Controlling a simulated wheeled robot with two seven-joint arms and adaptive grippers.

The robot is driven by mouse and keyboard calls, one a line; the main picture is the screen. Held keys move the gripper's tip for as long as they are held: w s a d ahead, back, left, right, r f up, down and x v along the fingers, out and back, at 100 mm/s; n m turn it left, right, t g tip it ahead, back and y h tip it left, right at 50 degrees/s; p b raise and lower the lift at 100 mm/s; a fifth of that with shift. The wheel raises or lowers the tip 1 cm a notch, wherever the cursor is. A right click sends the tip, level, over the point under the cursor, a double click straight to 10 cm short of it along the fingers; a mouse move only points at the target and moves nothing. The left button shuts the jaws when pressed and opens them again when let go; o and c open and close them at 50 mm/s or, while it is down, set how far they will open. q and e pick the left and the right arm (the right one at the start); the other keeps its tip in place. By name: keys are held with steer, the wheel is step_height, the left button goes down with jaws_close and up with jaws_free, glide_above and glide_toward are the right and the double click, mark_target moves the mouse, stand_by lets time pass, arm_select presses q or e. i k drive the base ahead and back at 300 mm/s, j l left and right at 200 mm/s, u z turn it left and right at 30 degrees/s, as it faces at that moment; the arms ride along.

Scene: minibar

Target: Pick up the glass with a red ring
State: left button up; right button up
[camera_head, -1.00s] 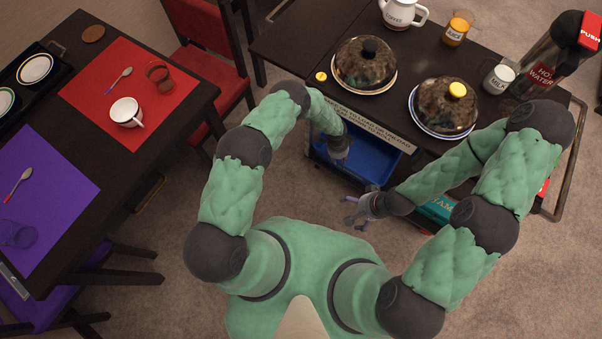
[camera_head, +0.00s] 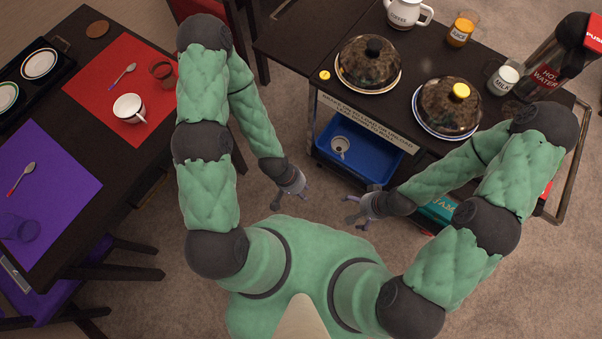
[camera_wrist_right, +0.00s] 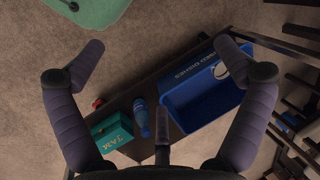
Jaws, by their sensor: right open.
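The glass with a red ring (camera_head: 162,73) appears to be the clear tumbler on the red mat (camera_head: 98,95) at upper left; the mat shows through it. Another clear glass (camera_head: 18,228) stands on the purple mat, with no red ring that I can make out. My left gripper (camera_head: 292,193) hangs over the floor in front of the cart, well right of the red mat, its fingers apart and empty. My right gripper (camera_head: 358,211) is close by on the right. In the right wrist view my right gripper (camera_wrist_right: 158,46) is wide open with nothing between its fingers.
The cart (camera_head: 290,50) carries two covered plates, a coffee pot, juice, milk and a hot-water dispenser. A blue bin (camera_head: 375,170) on its lower shelf holds a small white item (camera_head: 340,146). A white cup (camera_head: 128,107) stands on the red mat. A red chair is beside the table.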

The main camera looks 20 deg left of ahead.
mark_target(161, 69)
steer(key=u, duration=1.75)
